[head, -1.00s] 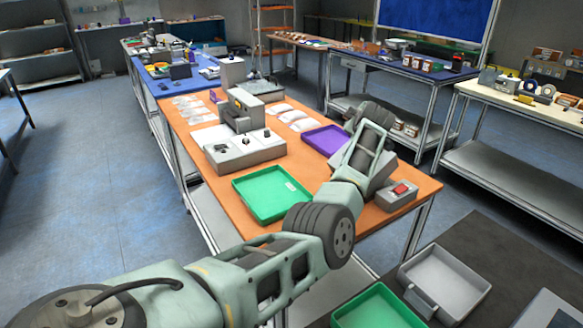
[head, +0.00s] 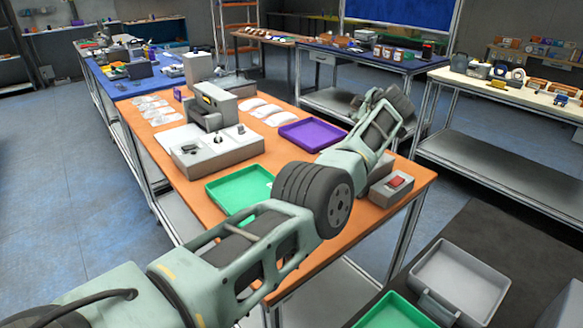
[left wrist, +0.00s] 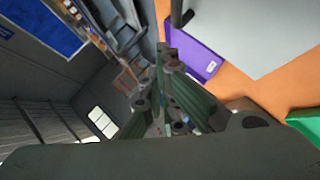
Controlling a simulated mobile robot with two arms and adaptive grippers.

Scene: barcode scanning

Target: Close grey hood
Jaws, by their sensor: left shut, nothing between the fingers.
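A grey machine with a hood-like upper part (head: 212,104) stands on the orange table behind a flat grey unit (head: 220,150); I cannot tell whether this is the task's hood. My left gripper (head: 384,108) is raised above the table's right side, beyond the purple tray from the green one. In the left wrist view its fingers (left wrist: 168,60) are together and empty. A plain grey panel (left wrist: 262,32) fills the upper right there, with a dark bar beside its edge; what it belongs to is unclear. My right gripper is not in view.
A purple tray (head: 312,136) and a green tray (head: 240,190) lie on the orange table (head: 180,180). A grey box with a red button (head: 396,184) sits at its right end, partly behind my arm. A grey bin (head: 462,275) stands at lower right.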

